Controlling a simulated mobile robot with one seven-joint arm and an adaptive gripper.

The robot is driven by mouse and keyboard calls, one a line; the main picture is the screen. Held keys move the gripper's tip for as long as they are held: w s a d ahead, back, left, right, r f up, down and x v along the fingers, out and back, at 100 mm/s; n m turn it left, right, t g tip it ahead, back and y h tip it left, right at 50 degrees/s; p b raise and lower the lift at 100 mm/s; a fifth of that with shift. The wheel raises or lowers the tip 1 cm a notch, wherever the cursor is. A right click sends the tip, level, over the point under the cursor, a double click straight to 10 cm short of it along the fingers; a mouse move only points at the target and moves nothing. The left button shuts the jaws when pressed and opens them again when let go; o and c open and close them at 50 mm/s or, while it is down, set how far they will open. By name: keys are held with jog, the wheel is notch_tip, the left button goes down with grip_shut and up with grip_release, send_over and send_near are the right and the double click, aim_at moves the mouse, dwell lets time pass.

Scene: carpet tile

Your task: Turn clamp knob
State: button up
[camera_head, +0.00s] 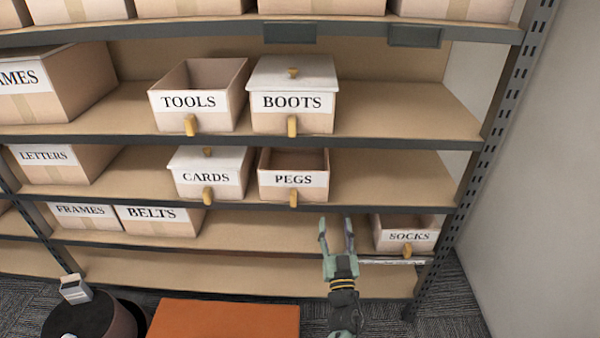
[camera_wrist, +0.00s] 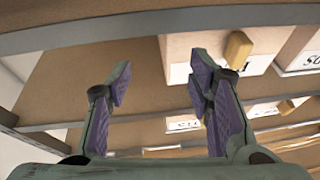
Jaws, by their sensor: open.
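I cannot make out a clamp knob in either view. My gripper (camera_head: 336,230) is open and empty in the head view, in front of the lower shelves, left of the SOCKS box (camera_head: 408,237). Its two fingers point up and away, apart from each other. In the wrist view the gripper (camera_wrist: 162,75) also shows spread fingers with purple pads and nothing between them. Beyond them is a box with a wooden handle (camera_wrist: 238,48), partly cut off by a shelf edge.
A metal-framed shelf unit holds the open TOOLS box (camera_head: 197,122), lidded BOOTS box (camera_head: 293,122), lidded CARDS box (camera_head: 210,190) and open PEGS box (camera_head: 293,192). The shelf upright (camera_head: 490,150) and wall (camera_head: 545,200) bound the right. An orange-brown surface (camera_head: 225,320) lies below.

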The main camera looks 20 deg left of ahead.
jog(key=a+r+n+y, duration=0.1)
jog(key=a+r+y, duration=0.1)
jog(key=a+r, duration=0.3)
jog(key=a+r+n+t+y, duration=0.1)
jog(key=a+r, duration=0.4)
jog(key=r, duration=0.7)
jog(key=shift+s+r+t+y+b, duration=0.2)
jog(key=shift+s+t+y+b, duration=0.15)
jog(key=shift+s+y, duration=0.15)
jog(key=shift+d, duration=0.1)
